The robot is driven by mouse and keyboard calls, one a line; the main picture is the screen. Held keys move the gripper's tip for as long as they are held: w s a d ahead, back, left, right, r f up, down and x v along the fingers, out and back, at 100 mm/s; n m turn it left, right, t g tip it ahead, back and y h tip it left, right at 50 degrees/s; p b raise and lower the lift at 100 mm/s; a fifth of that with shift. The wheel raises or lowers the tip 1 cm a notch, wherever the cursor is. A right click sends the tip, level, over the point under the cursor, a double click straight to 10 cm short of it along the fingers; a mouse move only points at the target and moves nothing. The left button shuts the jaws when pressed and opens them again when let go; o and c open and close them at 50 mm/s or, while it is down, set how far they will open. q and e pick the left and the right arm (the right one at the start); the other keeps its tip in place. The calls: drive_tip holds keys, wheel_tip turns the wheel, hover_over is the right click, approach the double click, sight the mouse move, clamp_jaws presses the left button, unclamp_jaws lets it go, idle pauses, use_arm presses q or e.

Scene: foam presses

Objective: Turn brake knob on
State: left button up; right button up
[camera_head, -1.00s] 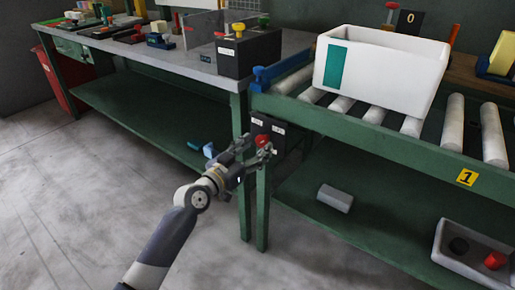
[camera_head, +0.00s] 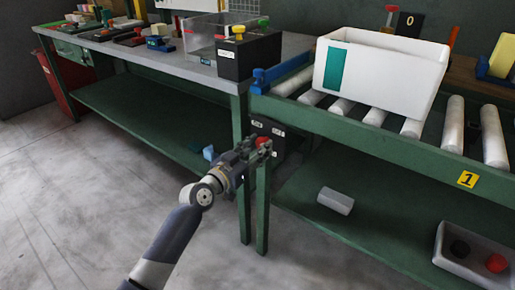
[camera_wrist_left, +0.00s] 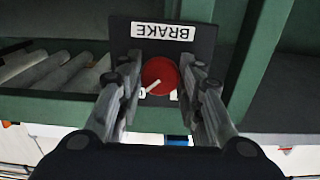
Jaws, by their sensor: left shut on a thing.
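The red brake knob (camera_wrist_left: 160,76) sits on a dark panel (camera_wrist_left: 205,45) with a white label reading BRAKE (camera_wrist_left: 163,30). A pale pointer line runs across the knob at a slant. In the left wrist view the fingers of my left gripper (camera_wrist_left: 160,84) stand on both sides of the knob and close on it. In the head view my left gripper (camera_head: 262,146) is at the panel (camera_head: 270,127), which is fixed at the end of the green roller conveyor, and the red knob (camera_head: 261,141) shows only in part behind the fingers. My right gripper is not in view.
A white bin (camera_head: 385,70) stands on the conveyor rollers. A blue stop (camera_head: 260,80) is at the conveyor's left end. A grey tray (camera_head: 446,250) with a red and a black piece lies on the lower shelf. The floor left of my arm is clear.

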use_arm(q)
drive_tip(key=shift+n, duration=0.3)
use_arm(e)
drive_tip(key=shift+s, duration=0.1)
use_arm(q)
drive_tip(key=n+p, duration=0.3)
drive_tip(key=n, duration=1.2)
drive_tip(key=shift+r+n+p, duration=0.1)
drive_tip(key=shift+n+p, duration=0.25)
drive_tip(key=shift+n, duration=0.05)
drive_tip(key=shift+s+n, duration=0.1)
drive_tip(key=shift+n, duration=0.7)
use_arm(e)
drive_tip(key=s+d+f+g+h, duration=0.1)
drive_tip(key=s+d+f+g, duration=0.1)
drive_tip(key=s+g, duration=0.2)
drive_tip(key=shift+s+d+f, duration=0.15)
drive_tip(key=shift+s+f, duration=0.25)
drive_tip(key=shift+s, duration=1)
use_arm(q)
drive_tip(key=o, duration=1.1)
drive_tip(key=shift+c, duration=0.2)
